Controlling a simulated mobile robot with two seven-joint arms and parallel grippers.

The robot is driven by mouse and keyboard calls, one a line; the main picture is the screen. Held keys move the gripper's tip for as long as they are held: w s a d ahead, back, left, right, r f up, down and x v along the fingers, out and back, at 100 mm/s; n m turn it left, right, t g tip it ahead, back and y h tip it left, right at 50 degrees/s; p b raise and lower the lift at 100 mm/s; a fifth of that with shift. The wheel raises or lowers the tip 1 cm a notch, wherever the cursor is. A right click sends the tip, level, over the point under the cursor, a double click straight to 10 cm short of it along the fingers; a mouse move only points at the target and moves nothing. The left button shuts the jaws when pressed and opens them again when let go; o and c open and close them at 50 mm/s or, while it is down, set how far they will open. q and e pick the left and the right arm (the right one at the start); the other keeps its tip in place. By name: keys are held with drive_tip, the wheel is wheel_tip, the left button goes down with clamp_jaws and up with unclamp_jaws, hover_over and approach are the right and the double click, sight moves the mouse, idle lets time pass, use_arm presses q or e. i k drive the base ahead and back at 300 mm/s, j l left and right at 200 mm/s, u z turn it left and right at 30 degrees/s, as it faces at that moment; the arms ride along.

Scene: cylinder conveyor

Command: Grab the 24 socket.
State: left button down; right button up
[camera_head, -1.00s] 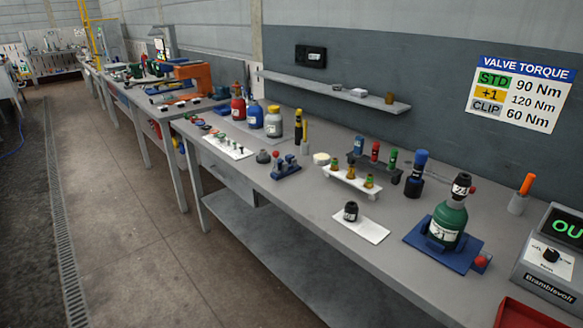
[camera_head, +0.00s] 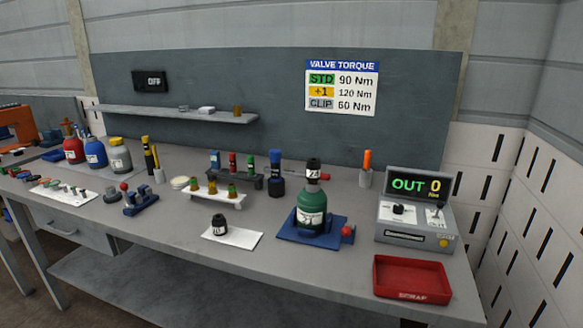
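A black socket (camera_head: 219,226) with a small pale label stands upright on a white mat (camera_head: 246,240) at the front of the bench. Its number is too small to read. Another black piece (camera_head: 313,169) with a white label sits on top of the green cylinder (camera_head: 312,205); its marking looks like 24 but is not sharp. The cylinder stands upright on a blue base plate (camera_head: 287,236) with a red knob (camera_head: 348,231) at its right. Neither of my grippers shows in the view.
A display box (camera_head: 414,216) reading OUT 0 and a red scrap tray (camera_head: 411,278) stand to the right. Behind the mat are a white rack (camera_head: 229,202) and a dark tool rack (camera_head: 245,181). Coloured bottles (camera_head: 96,152) stand at the left. Bare bench lies around the mat.

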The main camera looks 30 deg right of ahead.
sight(313, 166)
drive_tip(key=i+z, duration=0.1)
drive_tip(key=i, duration=0.5)
drive_tip(key=i+j+z, duration=0.15)
drive_tip(key=i, duration=0.4)
